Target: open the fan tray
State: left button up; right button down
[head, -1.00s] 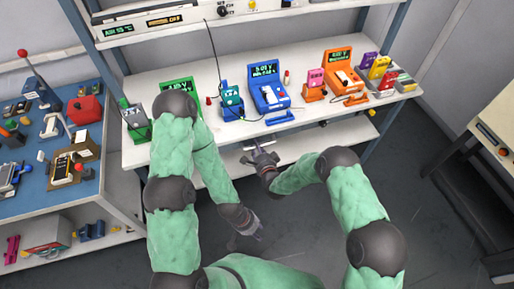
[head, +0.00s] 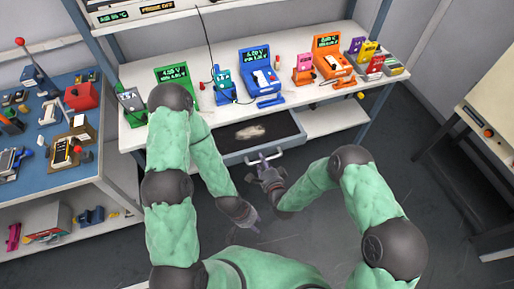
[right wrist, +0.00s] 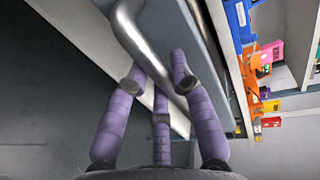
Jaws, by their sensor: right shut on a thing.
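The fan tray (head: 234,157) is a grey drawer under the bench top in the head view, pulled partly out. A pale, blurred item (head: 250,132) lies on its dark floor. A silver bar handle (head: 291,152) is on its front; it also shows in the right wrist view (right wrist: 128,28). My right gripper (head: 266,164) is at the handle, and its purple fingers (right wrist: 160,85) are closed around the bar. My left gripper (head: 252,222) hangs low, in front of the bench and apart from the tray; its fingers are too small to judge.
The white bench top (head: 190,100) holds several coloured testers, among them a blue one (head: 262,82) and an orange one (head: 333,62). A blue-topped side table (head: 25,140) stands left, a cream table (head: 490,95) right. The floor (head: 420,180) between is clear.

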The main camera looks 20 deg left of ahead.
jog(key=f+v, duration=0.1)
jog(key=v, duration=0.7)
jog(key=shift+s+d+f+p, duration=0.25)
jog(key=shift+s+f+p, duration=0.1)
jog(key=shift+s, duration=0.05)
jog(key=c, duration=1)
grip_release()
jog(key=shift+c, duration=0.2)
jog(key=v, duration=0.7)
jog(key=shift+s, duration=0.15)
jog(key=shift+d, duration=0.15)
